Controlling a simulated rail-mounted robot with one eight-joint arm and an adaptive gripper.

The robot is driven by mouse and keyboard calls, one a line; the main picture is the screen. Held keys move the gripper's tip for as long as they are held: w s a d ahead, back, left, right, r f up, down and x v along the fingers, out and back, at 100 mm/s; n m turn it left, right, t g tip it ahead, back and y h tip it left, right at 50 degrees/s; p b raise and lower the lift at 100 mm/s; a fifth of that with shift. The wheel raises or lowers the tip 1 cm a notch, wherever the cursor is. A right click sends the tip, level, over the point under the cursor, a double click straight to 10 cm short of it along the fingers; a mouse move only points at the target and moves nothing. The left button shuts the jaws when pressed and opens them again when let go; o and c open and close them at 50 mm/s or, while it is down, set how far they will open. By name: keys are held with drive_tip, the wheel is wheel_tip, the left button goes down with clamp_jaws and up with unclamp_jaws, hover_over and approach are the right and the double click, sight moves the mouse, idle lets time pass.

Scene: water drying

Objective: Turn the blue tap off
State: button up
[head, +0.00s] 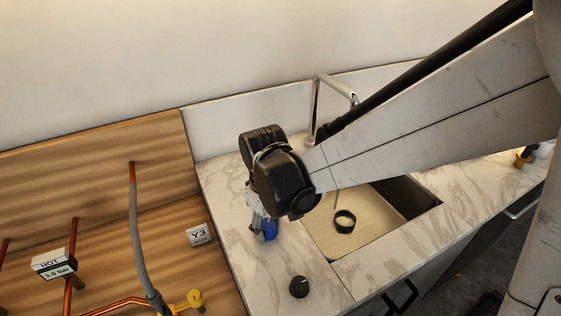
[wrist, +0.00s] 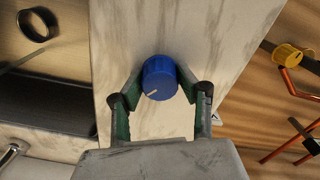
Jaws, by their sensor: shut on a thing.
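The blue tap is a round blue knob (wrist: 159,77) with a pale pointer line, on the marble counter. In the wrist view my gripper (wrist: 158,82) has one finger on each side of the knob and is shut on it. The pointer line slants toward the lower left side of the picture. In the head view my gripper (head: 260,222) reaches down to the counter left of the sink, and part of the blue knob (head: 270,229) shows beside the fingers. My arm and wrist hide the rest from that side.
A sink (head: 326,242) with a black ring (head: 345,221) in it lies right of the knob, with a chrome faucet (head: 317,105) behind. A black knob (head: 299,287) stands nearer on the counter. Copper pipes, a yellow knob (head: 195,299) and a Y3 sign (head: 200,235) are at left.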

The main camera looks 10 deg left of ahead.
sight(268, 224)
drive_tip(key=n+b, duration=0.1)
drive_tip(key=n, duration=0.3)
drive_tip(key=shift+f+n+b, duration=0.1)
drive_tip(key=shift+n+b, duration=0.2)
drive_tip(key=shift+b, duration=0.1)
drive_tip(key=shift+n+b, duration=0.55)
drive_tip(key=shift+n, duration=1.35)
drive_tip(key=o, duration=1.1)
drive_tip(key=shift+o, duration=0.2)
drive_tip(key=shift+r, duration=0.2)
wheel_tip(268, 224, up, 12)
drive_tip(key=shift+f, duration=0.1)
